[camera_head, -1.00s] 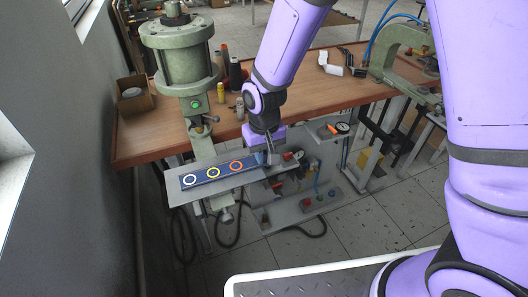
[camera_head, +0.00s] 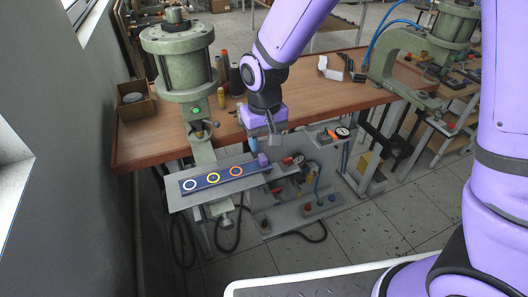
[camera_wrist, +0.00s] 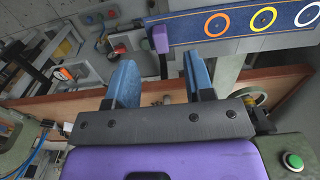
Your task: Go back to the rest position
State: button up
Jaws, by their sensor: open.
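My gripper (camera_head: 272,138) is open and empty, up and beyond the right end of a dark blue strip (camera_head: 224,178) with white, yellow and orange rings. In the wrist view my gripper's two blue fingers (camera_wrist: 162,82) stand apart with nothing held between them. A small purple block (camera_head: 263,159) sits at the strip's right end, clear of the fingers.
A green pneumatic press (camera_head: 180,55) stands at the left of the wooden table (camera_head: 150,135). A second green press (camera_head: 395,50) is at the right.

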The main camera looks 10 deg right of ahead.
jog(key=s+d+r+m+t, duration=0.1)
jog(key=s+d+r, duration=0.2)
jog(key=d+r, duration=0.5)
jog(key=s+d+r+m+t, duration=0.1)
jog(key=s+d+r, duration=0.2)
jog(key=d+r, duration=0.55)
jog(key=s+d+r+t, duration=0.1)
jog(key=s+d+r, duration=0.2)
jog(key=s, duration=0.3)
jog(key=s+d+r+m+t, duration=0.1)
jog(key=s+d+r+t, duration=0.1)
jog(key=s+d+r, duration=0.2)
jog(key=s+d, duration=0.1)
jog(key=s, duration=0.1)
jog(key=shift+s+r, duration=0.2)
jog(key=shift+s, duration=0.1)
